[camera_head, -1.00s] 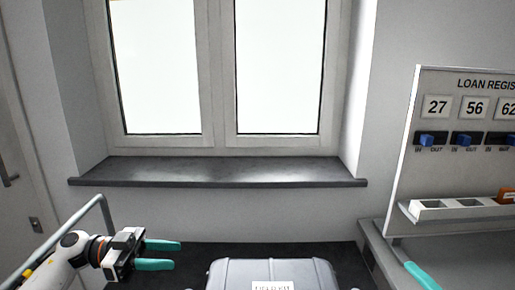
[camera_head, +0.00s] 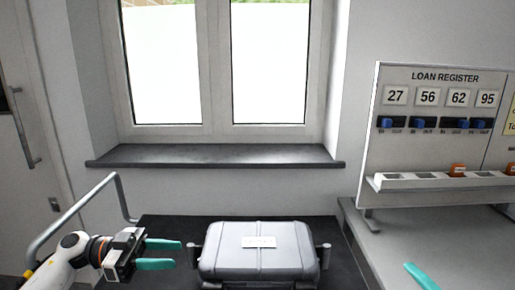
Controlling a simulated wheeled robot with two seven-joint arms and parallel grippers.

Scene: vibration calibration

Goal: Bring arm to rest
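My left gripper (camera_head: 177,254) comes in at the lower left of the head view, with a white and black wrist and two teal fingers. The fingers are apart with nothing between them. They point right, towards the grey case, and a gap shows between them and the case in the picture. Of my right gripper only one teal finger (camera_head: 421,277) shows at the bottom right edge, in front of the grey bench. The rest of it and the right arm are out of the frame.
A closed grey case (camera_head: 225,262) with a white label rests on a dark surface (camera_head: 163,228) below the window sill (camera_head: 215,155). A bent grey rail (camera_head: 75,217) stands beside my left arm. The loan register board (camera_head: 445,105) and slotted white holder (camera_head: 425,182) stand on the grey bench (camera_head: 385,240).

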